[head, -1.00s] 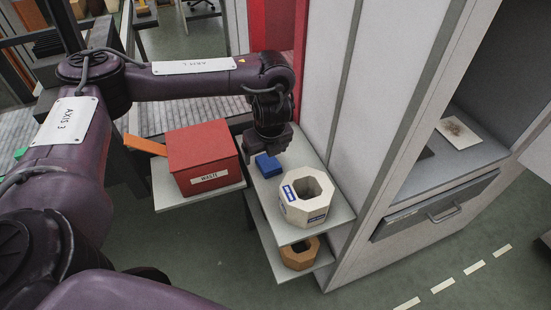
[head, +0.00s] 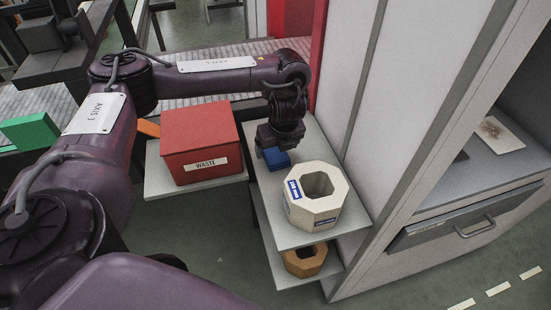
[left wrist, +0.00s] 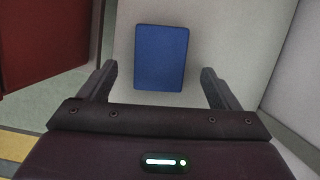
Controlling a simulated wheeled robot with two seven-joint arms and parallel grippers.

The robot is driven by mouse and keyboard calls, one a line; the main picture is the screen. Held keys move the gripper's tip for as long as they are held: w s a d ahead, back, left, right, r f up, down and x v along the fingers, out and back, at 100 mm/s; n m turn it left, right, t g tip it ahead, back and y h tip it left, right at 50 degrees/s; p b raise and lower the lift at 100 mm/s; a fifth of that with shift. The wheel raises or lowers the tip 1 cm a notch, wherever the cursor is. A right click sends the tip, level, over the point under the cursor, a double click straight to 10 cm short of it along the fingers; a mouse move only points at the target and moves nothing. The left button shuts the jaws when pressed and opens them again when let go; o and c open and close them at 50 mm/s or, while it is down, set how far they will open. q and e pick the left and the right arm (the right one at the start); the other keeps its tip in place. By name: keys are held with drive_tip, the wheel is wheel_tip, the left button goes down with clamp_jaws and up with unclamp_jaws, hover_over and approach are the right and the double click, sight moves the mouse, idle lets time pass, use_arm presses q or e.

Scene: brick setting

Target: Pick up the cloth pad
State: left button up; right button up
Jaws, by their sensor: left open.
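The blue pad (head: 277,159), the likely cloth pad, lies flat on the upper grey shelf beside the red box. It also shows whole in the left wrist view (left wrist: 161,58) as a blue rectangle. My left gripper (head: 272,148) is just above it, pointing down, and hides part of it in the head view. In the left wrist view my left gripper (left wrist: 158,68) is open, with one finger on each side of the pad and a gap to both. Nothing is held. My right gripper is not in view.
A red box marked WASTE (head: 199,142) stands left of the pad on its own shelf. A white octagonal ring (head: 314,211) stands in front of the pad. An orange-brown ring (head: 305,265) is on the lower shelf. A grey cabinet wall (head: 378,110) rises close on the right.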

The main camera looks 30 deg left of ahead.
sight(276, 153)
use_arm(q)
drive_tip(key=b+x, duration=0.1)
drive_tip(key=x, duration=0.2)
drive_tip(key=shift+w+a+f, duration=0.1)
drive_tip(key=shift+w+f, duration=0.1)
drive_tip(key=shift+f, duration=0.15)
drive_tip(key=shift+r, duration=0.15)
drive_tip(key=shift+s, duration=0.1)
drive_tip(key=shift+c, duration=0.3)
drive_tip(key=c, duration=1)
drive_tip(key=shift+r, duration=0.5)
drive_tip(key=shift+r+p, duration=4.1)
drive_tip(key=shift+r, duration=5.4)
